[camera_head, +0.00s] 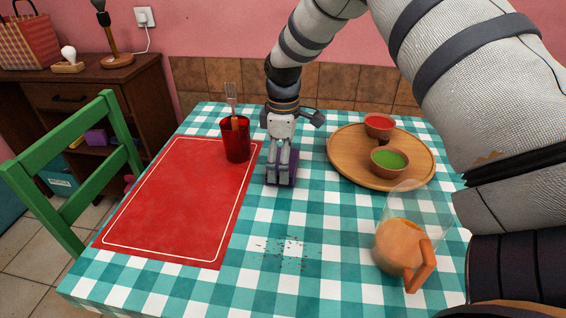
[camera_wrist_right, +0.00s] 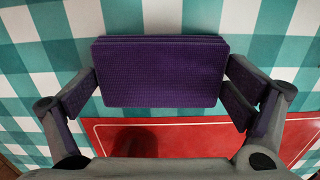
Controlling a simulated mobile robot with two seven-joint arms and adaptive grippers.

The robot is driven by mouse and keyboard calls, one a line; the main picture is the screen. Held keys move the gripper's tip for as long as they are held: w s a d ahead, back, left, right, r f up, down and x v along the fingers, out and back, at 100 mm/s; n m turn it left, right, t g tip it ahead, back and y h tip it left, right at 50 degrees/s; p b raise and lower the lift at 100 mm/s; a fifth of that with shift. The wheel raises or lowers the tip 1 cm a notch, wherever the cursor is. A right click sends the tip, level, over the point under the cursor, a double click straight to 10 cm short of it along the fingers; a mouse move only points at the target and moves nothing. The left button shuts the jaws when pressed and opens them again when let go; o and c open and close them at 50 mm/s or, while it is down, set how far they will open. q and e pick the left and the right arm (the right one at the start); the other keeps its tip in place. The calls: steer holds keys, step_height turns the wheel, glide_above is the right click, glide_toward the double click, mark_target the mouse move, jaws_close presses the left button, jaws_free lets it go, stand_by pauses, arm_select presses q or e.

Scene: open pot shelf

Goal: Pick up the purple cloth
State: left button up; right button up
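The purple cloth (camera_head: 294,167) is a small folded block on the checkered tablecloth, just right of the red placemat. My right gripper (camera_head: 282,172) points down over it and hides part of it. In the right wrist view the cloth (camera_wrist_right: 160,72) lies between the spread fingers of my right gripper (camera_wrist_right: 160,88), one finger at each short end. The fingers look open around the cloth; whether the tips touch its ends is hard to tell. My left gripper is not in view.
A red cup (camera_head: 236,142) with a fork stands close left of my gripper, on the red placemat (camera_head: 170,205). A round wooden tray (camera_head: 345,165) with two bowls is to the right. A pitcher (camera_head: 400,250) stands at front right. Dark crumbs (camera_head: 283,250) lie in front. A green chair (camera_head: 60,215) is left.

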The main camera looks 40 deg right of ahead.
steer(key=c, duration=0.4)
steer(key=shift+r, duration=0.15)
step_height(320, 180, up, 3)
steer(key=shift+w+f, duration=0.1)
steer(key=shift+f, duration=0.05)
arm_select(q)
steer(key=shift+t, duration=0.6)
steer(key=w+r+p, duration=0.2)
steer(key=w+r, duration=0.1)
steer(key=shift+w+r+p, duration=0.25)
steer(key=shift+p, duration=0.15)
arm_select(e)
steer(key=s+a+r, duration=0.2)
steer(key=a+r, duration=0.1)
steer(key=a, duration=0.1)
steer(key=s+a+r, duration=0.2)
steer(key=a+r, duration=0.1)
steer(key=a, duration=0.1)
steer(key=s+a+r, duration=0.1)
steer(key=a+r, duration=0.3)
steer(key=a, duration=0.1)
steer(key=shift+s, duration=0.4)
